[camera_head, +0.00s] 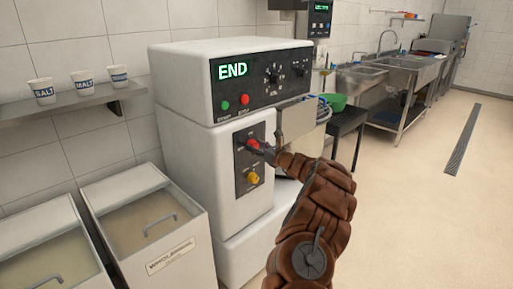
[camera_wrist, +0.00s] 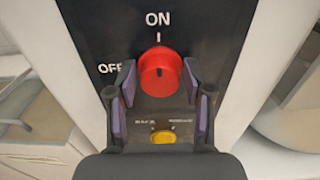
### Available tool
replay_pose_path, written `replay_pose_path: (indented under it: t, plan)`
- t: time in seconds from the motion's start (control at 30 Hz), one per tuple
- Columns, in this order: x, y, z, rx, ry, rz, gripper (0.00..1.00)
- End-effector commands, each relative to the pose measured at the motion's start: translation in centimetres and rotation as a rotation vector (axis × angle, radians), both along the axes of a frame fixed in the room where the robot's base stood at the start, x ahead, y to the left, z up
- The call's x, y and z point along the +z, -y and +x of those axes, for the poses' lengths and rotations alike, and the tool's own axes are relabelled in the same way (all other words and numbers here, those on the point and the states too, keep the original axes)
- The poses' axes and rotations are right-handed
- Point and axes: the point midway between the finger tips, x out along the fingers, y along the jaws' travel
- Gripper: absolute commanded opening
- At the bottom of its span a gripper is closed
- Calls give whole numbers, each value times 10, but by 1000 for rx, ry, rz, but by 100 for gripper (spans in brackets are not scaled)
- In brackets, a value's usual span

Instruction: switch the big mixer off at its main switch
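The big mixer (camera_head: 190,120) is a white cabinet with a black top panel whose display reads END. On its front is a dark switch plate (camera_head: 243,160) with a red rotary knob (camera_head: 253,143) above a yellow one (camera_head: 252,178). In the wrist view the red knob (camera_wrist: 160,72) sits below the ON label, with OFF to its left; its dark pointer mark appears about upright, toward ON. My gripper (camera_head: 265,146) is at the plate. In the wrist view its fingers (camera_wrist: 160,82) are apart, one either side of the red knob, with gaps visible.
Green START (camera_head: 225,105) and red STOP (camera_head: 245,99) buttons are on the top panel. Two lidded bins (camera_head: 140,220) stand at the left below a shelf (camera_head: 65,106) with cups. Sinks (camera_head: 390,75) are behind; open floor (camera_head: 430,210) lies at the right.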

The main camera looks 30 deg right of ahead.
Motion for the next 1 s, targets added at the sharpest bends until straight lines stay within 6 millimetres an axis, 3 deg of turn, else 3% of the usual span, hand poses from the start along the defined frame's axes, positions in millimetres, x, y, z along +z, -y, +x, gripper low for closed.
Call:
replay_pose_path:
  t: [0.03, 0.37, 0.67, 1.0]
  plan:
    - [0, 0, 0, 0, 0, 0, 42]
    - [0, 0, 0, -1, 0, 0, 8]
    - [-2, 0, 0, -1, 11, -37, 8]
    - [-6, -1, 0, -1, 63, -255, 8]
